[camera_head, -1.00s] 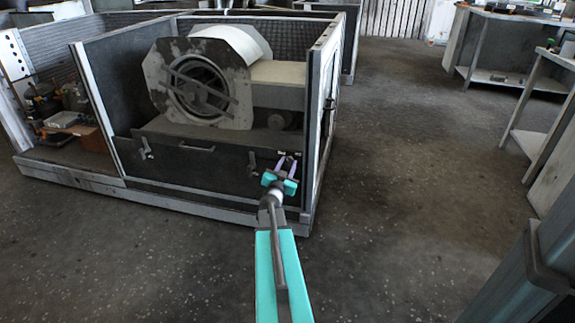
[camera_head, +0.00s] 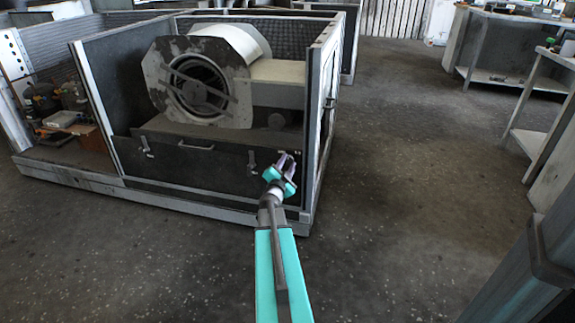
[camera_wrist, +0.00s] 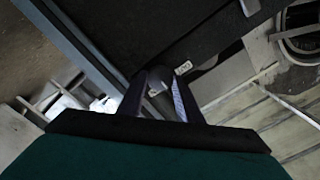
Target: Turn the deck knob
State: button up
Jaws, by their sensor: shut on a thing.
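My gripper (camera_head: 285,163) is at the upper right of the dark front panel of the blower housing. In the wrist view the two fingers (camera_wrist: 160,92) come close together, shut on a small grey knob (camera_wrist: 155,85) between their tips. In the head view the fingers and wrist cover the knob. A small white label (camera_wrist: 183,68) sits beside the fingertips on the dark panel. The gripper is rolled at a slant, and the wrist view is strongly tilted.
The blower (camera_head: 200,80) with its round inlet stands behind the panel. The panel has a handle (camera_head: 197,147) and latches (camera_head: 146,146) (camera_head: 252,163). A pale post (camera_head: 319,110) bounds the right side. Workbenches stand at the far right; the floor between is clear.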

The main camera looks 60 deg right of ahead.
jog(key=o, duration=1)
jog(key=shift+o, duration=0.2)
jog(key=shift+a, duration=0.1)
jog(key=p+v, duration=0.5)
jog(key=v, duration=0.8)
jog(key=shift+a, duration=0.25)
jog(key=shift+s, duration=0.1)
jog(key=shift+r, duration=0.1)
